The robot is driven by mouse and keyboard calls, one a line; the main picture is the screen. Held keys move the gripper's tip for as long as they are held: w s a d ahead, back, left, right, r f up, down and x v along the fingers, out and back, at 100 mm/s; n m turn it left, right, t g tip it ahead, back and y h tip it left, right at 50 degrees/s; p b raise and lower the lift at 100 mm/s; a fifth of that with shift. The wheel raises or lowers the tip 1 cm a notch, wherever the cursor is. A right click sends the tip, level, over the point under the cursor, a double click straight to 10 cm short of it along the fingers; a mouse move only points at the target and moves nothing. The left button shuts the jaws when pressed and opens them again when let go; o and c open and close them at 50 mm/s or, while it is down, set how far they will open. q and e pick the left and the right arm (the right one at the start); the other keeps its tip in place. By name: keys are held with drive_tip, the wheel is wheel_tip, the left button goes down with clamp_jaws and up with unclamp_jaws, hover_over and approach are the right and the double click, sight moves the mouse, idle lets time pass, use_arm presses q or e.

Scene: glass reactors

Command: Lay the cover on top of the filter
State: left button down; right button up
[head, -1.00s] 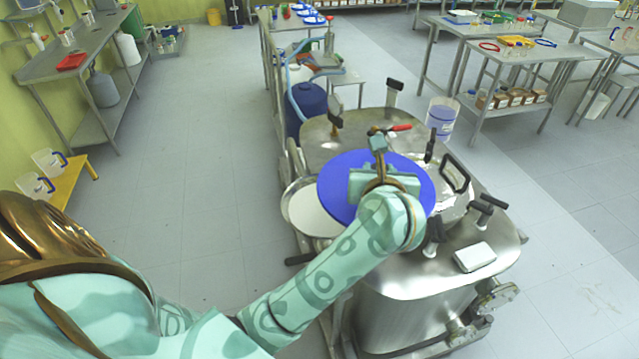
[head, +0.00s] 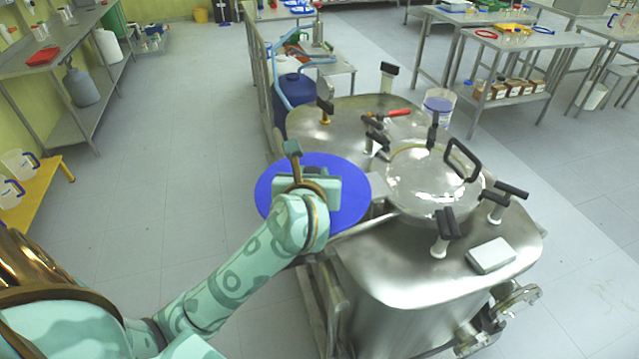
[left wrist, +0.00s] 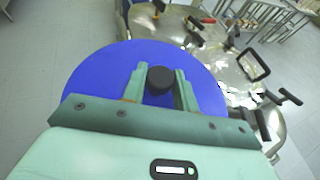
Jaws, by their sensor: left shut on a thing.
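The cover (head: 348,192) is a round blue disc. In the left wrist view the cover (left wrist: 98,72) has a black knob (left wrist: 160,79) at its middle. My left gripper (head: 295,165) is over the cover, and in the left wrist view its fingers (left wrist: 160,80) are shut on the knob from both sides. The cover looks about level, at the left side of the steel reactor. The filter is hidden, apparently under the cover; I cannot tell whether the two touch. My right gripper is out of view.
The steel reactor (head: 400,270) stands right of the cover, with a glass lid (head: 425,185) and several black-handled clamps on top. A white box (head: 491,255) lies on it. A blue drum (head: 293,98) stands behind. The floor to the left is clear.

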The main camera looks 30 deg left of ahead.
use_arm(q)
drive_tip(key=shift+w+d, duration=0.1)
drive_tip(key=shift+d, duration=0.25)
drive_tip(key=shift+a+r, duration=0.1)
drive_tip(key=shift+a, duration=0.05)
drive_tip(key=shift+s+a, duration=0.3)
drive_tip(key=shift+a, duration=0.05)
drive_tip(key=shift+a+f, duration=0.1)
drive_tip(key=shift+f, duration=0.1)
drive_tip(key=c, duration=1.1)
unclamp_jaws()
drive_tip(key=shift+w+d, duration=0.15)
drive_tip(key=shift+d, duration=0.2)
drive_tip(key=shift+a, duration=0.1)
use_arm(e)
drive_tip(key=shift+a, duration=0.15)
